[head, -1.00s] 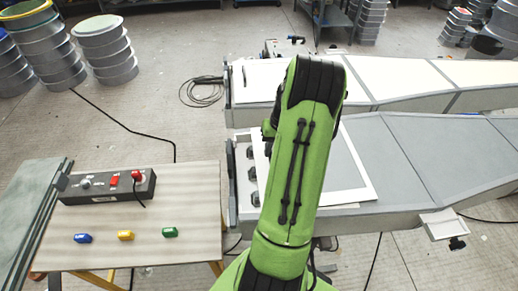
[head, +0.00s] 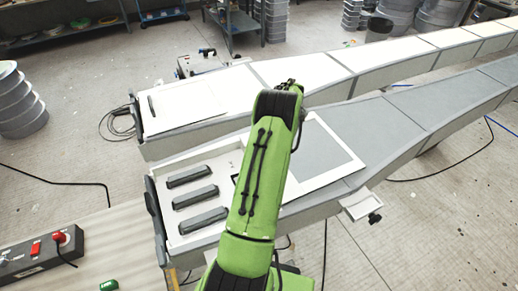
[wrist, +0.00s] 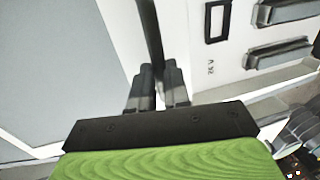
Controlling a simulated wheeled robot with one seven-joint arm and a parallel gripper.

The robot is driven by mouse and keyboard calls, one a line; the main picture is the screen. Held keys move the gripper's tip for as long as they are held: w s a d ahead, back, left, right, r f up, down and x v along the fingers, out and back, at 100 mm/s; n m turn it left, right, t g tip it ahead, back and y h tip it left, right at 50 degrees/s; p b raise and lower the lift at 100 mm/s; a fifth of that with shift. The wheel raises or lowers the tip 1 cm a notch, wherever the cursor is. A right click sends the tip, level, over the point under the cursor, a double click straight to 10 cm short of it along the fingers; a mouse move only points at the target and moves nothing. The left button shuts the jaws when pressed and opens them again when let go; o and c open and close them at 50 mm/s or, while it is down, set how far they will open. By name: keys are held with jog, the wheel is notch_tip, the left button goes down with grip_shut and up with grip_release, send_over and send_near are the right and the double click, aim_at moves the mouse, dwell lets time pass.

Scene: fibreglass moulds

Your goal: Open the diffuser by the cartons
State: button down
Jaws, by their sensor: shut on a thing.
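Two long box-shaped diffusers lie side by side in the head view, a grey-topped near one (head: 385,125) and a white-topped far one (head: 300,72). A flat lid with a white border (head: 352,165) and grey middle lies over the near one. To its left is an uncovered white bay with several dark bars (head: 195,197). In the wrist view my gripper (wrist: 158,82) is shut on the lid's dark handle bar (wrist: 150,32), beside the white border (wrist: 118,35). My arm hides the gripper in the head view. I cannot make out any cartons.
The far diffuser's left end is covered by a white lid (head: 185,103) with a dark handle. A bench with a red-switch control box (head: 38,255) stands at the lower left. A small bracket (head: 362,205) juts from the near diffuser's front side. Cables lie on the floor.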

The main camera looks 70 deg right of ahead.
jog(key=shift+s+d, duration=0.6)
jog(key=c, duration=1.1)
grip_release()
notch_tip(320, 180, up, 16)
jog(key=s+d+p, duration=0.2)
jog(key=shift+s+f, duration=0.15)
jog(key=shift+f, duration=0.05)
